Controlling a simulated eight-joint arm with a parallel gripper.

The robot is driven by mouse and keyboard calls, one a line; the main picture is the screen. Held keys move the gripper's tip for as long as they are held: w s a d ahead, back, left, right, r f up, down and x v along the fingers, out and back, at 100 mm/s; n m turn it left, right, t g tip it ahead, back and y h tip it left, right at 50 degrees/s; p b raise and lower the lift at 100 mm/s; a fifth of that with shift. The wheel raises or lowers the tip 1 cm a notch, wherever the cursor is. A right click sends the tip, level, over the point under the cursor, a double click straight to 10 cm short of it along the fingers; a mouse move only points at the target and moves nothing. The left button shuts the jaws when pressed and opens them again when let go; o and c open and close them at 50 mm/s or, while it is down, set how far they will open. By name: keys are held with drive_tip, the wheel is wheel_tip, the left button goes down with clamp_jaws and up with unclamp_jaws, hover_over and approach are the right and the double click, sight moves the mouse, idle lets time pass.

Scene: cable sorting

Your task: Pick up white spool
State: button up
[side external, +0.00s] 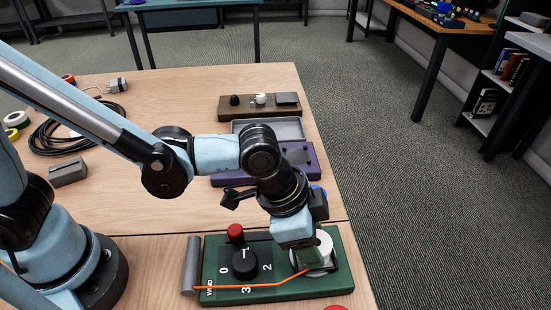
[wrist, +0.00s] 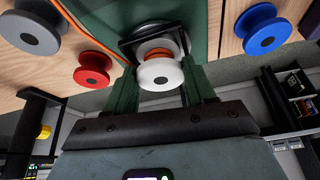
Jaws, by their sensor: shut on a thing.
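The white spool (side external: 325,242) is at the right end of the green winding board (side external: 345,278), partly covered by my gripper (side external: 312,256) in the side view. In the wrist view the white spool (wrist: 160,74) sits between my two green fingers, with orange cable wound on it. My gripper is shut on it. The orange cable (side external: 245,286) runs left along the board from the spool to the label end. Whether the spool is clear of its seat I cannot tell.
A black dial (side external: 245,262) and a red knob (side external: 235,231) stand on the board left of the spool. In the wrist view, grey (wrist: 32,32), red (wrist: 93,68) and blue (wrist: 262,28) spools lie around it. A purple case (side external: 225,180) is behind the board.

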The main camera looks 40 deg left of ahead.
drive_tip(key=shift+r, duration=0.1)
drive_tip(key=shift+r, duration=0.9)
wheel_tip(320, 180, up, 2)
drive_tip(key=shift+s+r, duration=0.1)
drive_tip(key=shift+r, duration=0.1)
drive_tip(key=s+d+r, duration=0.3)
drive_tip(key=s+r, duration=0.3)
drive_tip(key=s, duration=0.5)
drive_tip(key=shift+r, duration=0.3)
drive_tip(key=shift+d, duration=0.1)
drive_tip(key=n, duration=0.1)
approach(324, 244)
wheel_tip(324, 244, up, 2)
drive_tip(key=s+d, duration=0.1)
drive_tip(key=d, duration=0.1)
drive_tip(key=w+a+n, duration=0.2)
drive_tip(key=w+a, duration=0.3)
drive_tip(key=w, duration=0.4)
drive_tip(key=shift+n+t+y, duration=0.6)
drive_tip(key=shift+n+y, duration=0.1)
drive_tip(key=shift+w+a+f, duration=1.15)
drive_tip(key=shift+w+a, duration=0.85)
drive_tip(key=shift+a, duration=0.2)
drive_tip(key=shift+w+a+f, duration=1.2)
drive_tip(key=shift+w+a, duration=0.85)
drive_tip(key=shift+a, duration=0.2)
drive_tip(key=shift+w+a+f, duration=1.15)
drive_tip(key=shift+w+a, duration=0.85)
drive_tip(key=shift+a, duration=0.2)
